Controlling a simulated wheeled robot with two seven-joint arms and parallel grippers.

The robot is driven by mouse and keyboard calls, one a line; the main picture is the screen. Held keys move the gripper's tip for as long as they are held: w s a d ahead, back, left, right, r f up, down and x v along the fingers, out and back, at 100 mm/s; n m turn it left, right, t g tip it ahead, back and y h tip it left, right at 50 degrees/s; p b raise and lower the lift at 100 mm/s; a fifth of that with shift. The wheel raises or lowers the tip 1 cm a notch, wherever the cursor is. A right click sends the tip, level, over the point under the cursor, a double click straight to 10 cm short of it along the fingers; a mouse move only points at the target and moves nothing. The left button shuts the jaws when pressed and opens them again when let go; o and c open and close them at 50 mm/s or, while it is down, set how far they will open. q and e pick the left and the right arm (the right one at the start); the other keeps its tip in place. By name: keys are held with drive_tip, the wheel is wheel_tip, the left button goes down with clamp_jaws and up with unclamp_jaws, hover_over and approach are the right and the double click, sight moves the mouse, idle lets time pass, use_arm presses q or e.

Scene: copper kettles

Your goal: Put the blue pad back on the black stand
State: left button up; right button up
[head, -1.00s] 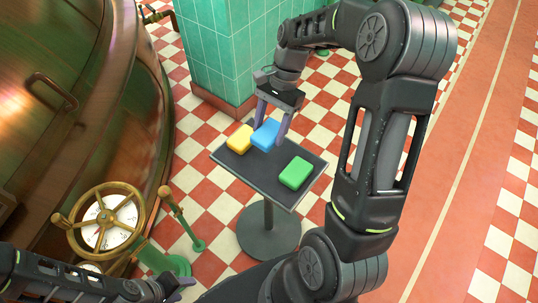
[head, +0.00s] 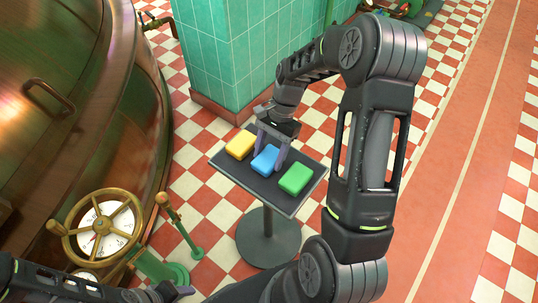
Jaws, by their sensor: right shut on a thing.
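The blue pad (head: 264,161) is at the middle of the black stand's top, between the other two pads. My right gripper (head: 268,163) reaches down from behind and is shut on the blue pad, one finger on each side. The pad looks to be at the stand's surface; I cannot tell whether it rests fully on it. The black stand (head: 286,202) is a square tilted-looking top on a round-based post. My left gripper (head: 180,292) is at the bottom left, mostly cut off by the frame edge, and its jaws are not clear.
A yellow pad (head: 240,144) and a green pad (head: 296,179) lie on the stand to either side of the blue one. A teal tiled pillar (head: 235,55) stands behind. A brass handwheel (head: 100,228) and copper kettle (head: 75,100) are at the left.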

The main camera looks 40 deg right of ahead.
drive_tip(key=shift+f, duration=0.15)
drive_tip(key=o, duration=1.6)
drive_tip(key=p+v, duration=0.1)
drive_tip(key=v, duration=1.1)
drive_tip(key=shift+r+p, duration=0.25)
drive_tip(key=shift+p, duration=0.1)
drive_tip(key=shift+a+f, duration=0.1)
